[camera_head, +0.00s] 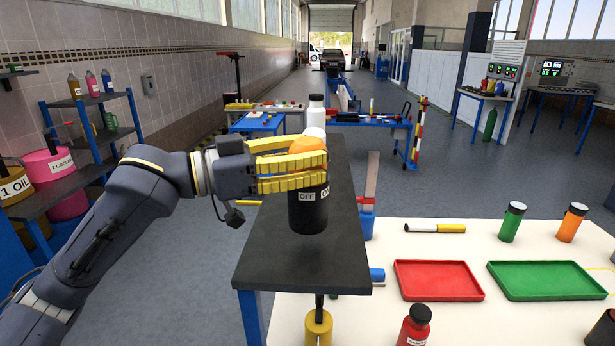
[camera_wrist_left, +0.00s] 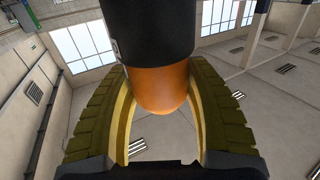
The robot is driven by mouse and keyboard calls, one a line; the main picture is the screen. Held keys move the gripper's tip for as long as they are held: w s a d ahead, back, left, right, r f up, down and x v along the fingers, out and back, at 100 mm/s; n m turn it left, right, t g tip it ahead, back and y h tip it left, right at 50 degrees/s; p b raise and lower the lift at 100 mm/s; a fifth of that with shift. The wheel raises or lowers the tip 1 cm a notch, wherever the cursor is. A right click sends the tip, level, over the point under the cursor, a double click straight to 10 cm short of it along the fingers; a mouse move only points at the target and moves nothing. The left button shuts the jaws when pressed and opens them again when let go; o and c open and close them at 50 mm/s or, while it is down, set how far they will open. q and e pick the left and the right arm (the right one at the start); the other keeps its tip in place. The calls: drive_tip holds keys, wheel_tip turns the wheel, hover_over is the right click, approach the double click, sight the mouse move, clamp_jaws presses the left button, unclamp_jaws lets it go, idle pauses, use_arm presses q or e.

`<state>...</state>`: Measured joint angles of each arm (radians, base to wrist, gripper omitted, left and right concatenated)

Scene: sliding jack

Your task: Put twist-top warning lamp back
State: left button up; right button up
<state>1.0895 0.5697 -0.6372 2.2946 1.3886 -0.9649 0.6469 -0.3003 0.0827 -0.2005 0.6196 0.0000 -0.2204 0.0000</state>
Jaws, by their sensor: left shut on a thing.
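The twist-top warning lamp (camera_head: 308,212) has an orange dome and a black body with OFF and ON labels. It is upright over the dark-topped bench (camera_head: 290,268); I cannot tell whether its base touches the top. My left gripper (camera_head: 300,165), with yellow ribbed fingers, comes in from the left and is shut on the lamp around its upper part. In the left wrist view the orange dome (camera_wrist_left: 160,90) sits between the two fingers (camera_wrist_left: 160,110), with the black body beyond it. My right gripper does not show.
The white table at right holds a red tray (camera_head: 438,281), a green tray (camera_head: 548,280), green and orange bottles, and a red bottle (camera_head: 415,328). A shelf (camera_head: 95,140) stands at left.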

use_arm(q)
drive_tip(key=shift+f, duration=1.9)
drive_tip(key=o, duration=1.5)
drive_tip(key=shift+o, duration=0.2)
drive_tip(key=shift+a, duration=0.1)
drive_tip(key=v, duration=1.1)
drive_tip(key=shift+a, duration=0.35)
